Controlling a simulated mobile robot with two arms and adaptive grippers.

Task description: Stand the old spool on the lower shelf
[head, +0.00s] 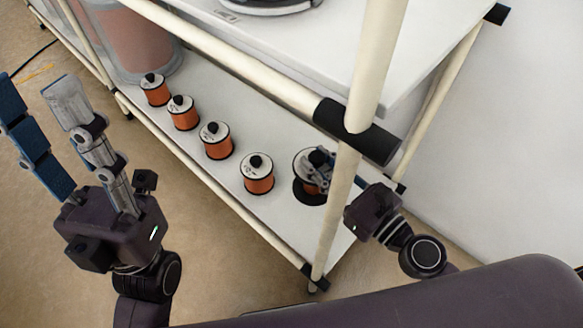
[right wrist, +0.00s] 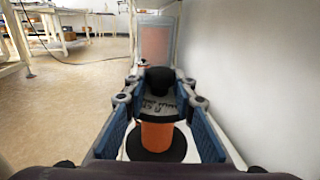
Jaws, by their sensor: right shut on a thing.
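The old spool (head: 307,190) is at the near right end of the lower shelf (head: 225,190), upright, with a white top, a black knob, a narrow orange winding and a wide black bottom flange. My right gripper (head: 320,168) is shut on it near its top. In the right wrist view the spool (right wrist: 157,138) shows between the blue finger pads of the gripper (right wrist: 160,100). I cannot tell whether its bottom flange touches the shelf. My left gripper (head: 55,110) is open and empty, left of the shelf's front edge.
Several fuller orange spools stand in a row on the lower shelf, the nearest spool (head: 257,175) just left of the old one. A large reddish container (head: 130,40) stands at the far end. A cream post (head: 345,190) and the upper shelf (head: 300,50) are close to my right gripper.

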